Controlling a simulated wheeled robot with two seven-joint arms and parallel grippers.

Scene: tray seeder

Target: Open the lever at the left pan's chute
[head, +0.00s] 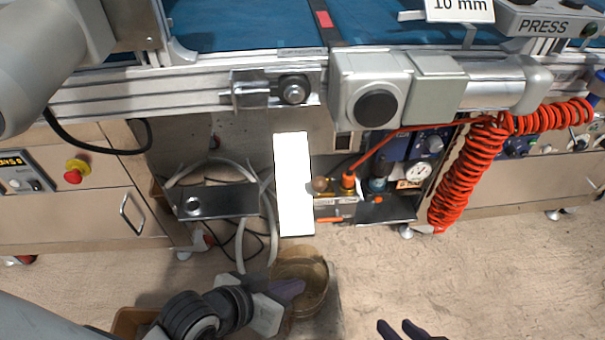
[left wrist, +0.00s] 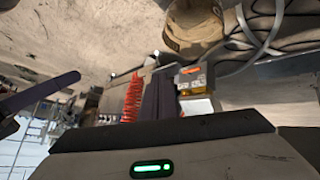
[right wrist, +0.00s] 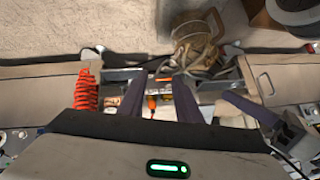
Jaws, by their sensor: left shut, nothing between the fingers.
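I cannot make out the left pan, its chute or the lever in any view. My left gripper (head: 294,287) is shut and empty, low in the head view, in front of a brown bucket (head: 318,272) in the picture. Its closed dark fingers also show in the left wrist view (left wrist: 158,80). My right gripper (head: 401,330) is at the bottom edge of the head view, with its fingertips apart over the floor. In the right wrist view its two fingers (right wrist: 158,78) stand apart with nothing held between them.
A machine frame with a blue belt (head: 235,25) spans the top. Below it are a white panel (head: 293,185), a dark metal plate (head: 218,201), brass fittings (head: 335,188), a pressure gauge (head: 418,173) and a coiled red hose (head: 465,170).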

